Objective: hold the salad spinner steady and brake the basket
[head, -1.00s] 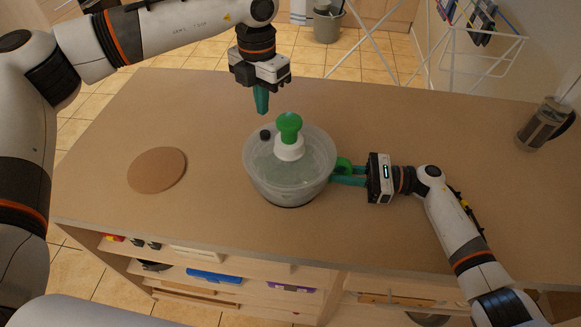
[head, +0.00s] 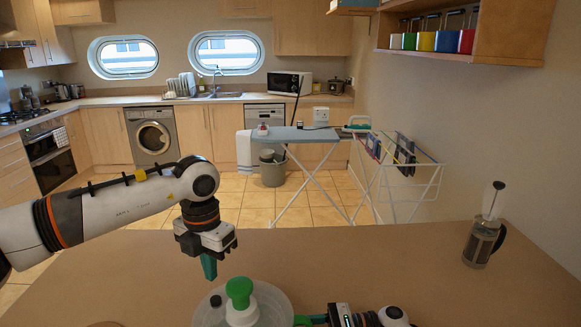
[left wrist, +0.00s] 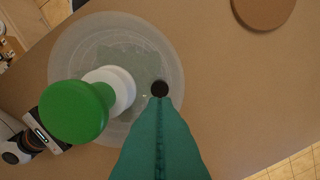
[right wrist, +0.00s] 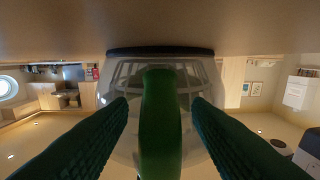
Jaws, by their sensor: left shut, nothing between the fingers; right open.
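The salad spinner (head: 275,303) is a clear lidded bowl, cut off by the bottom of the head view. A green knob (head: 239,290) on a white collar stands on its lid, with a small black button (head: 215,300) beside it. My left gripper (head: 209,275) is shut and empty, pointing down above the lid near the button. In the left wrist view its tips (left wrist: 160,102) overlap the edge of the button (left wrist: 160,88). My right gripper (right wrist: 160,100) is open, its fingers on either side of the spinner's green side handle (right wrist: 160,130), with gaps visible. The right fingers (head: 318,319) only partly show in the head view.
A French press (head: 483,240) stands at the right of the counter (head: 390,265). A round brown board (left wrist: 264,8) lies on the counter in the left wrist view. The counter between spinner and press is clear. An ironing board (head: 300,134) and a drying rack (head: 400,165) stand beyond.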

